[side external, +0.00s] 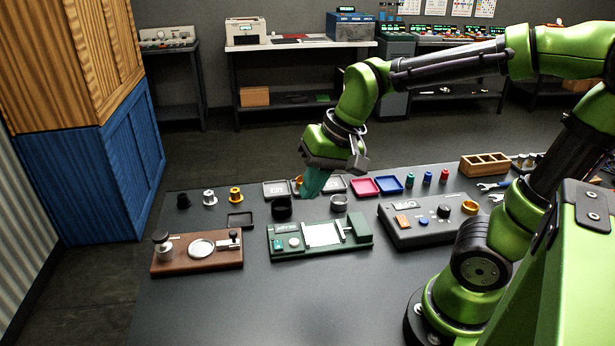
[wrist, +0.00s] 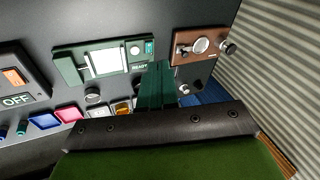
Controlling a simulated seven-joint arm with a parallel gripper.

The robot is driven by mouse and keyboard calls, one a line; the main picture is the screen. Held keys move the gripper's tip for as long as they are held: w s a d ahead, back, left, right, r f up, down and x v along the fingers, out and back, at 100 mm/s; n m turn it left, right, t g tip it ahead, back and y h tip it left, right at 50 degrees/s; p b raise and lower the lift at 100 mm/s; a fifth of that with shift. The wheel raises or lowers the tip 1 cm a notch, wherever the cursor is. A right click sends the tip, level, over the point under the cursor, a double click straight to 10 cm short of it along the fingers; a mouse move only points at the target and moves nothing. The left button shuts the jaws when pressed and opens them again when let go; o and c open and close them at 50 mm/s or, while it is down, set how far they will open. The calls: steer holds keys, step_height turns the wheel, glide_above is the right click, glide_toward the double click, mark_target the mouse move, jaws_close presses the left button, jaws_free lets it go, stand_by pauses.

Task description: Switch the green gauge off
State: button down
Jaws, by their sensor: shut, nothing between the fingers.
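The green gauge (side external: 362,239) is a dark green device with a white plate, lying on the middle of the dark table. It also shows in the wrist view (wrist: 72,62), where its label reads "READY". A teal switch (side external: 278,244) sits at its left end beside a round pale button (side external: 294,242); in the wrist view the switch (wrist: 149,47) is lit-looking teal. My gripper (side external: 310,192) has teal fingers, shut and empty, pointing down above the table behind the gauge, apart from it. In the wrist view the fingertips (wrist: 158,66) appear just short of the switch end.
A brown device (side external: 165,262) stands left of the gauge. A grey device (side external: 432,235) stands right, with an orange switch and "OFF" display. A black ring (side external: 282,209) and a grey ring (side external: 339,204) stand close behind the gauge. Small trays lie farther back; the front table is clear.

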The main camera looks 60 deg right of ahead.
steer(key=w+d+f+m+g, duration=0.1)
steer(key=w+f+m+g, duration=0.25)
steer(key=w+m, duration=0.4)
steer(key=m+g+h, duration=0.1)
steer(key=m+g, duration=0.1)
steer(key=m, duration=1.1)
glide_above(278, 247)
steer(key=w+d, duration=0.2)
steer(key=shift+s+a+f+t, duration=0.15)
steer(key=shift+s+f+t, duration=0.1)
steer(key=shift+f, duration=0.2)
steer(key=f, duration=0.4)
steer(key=a+f, duration=0.1)
steer(key=f, duration=0.4)
steer(key=s+f, duration=0.1)
steer(key=f, duration=0.4)
steer(key=shift+a, duration=0.15)
steer(key=shift+s, duration=0.1)
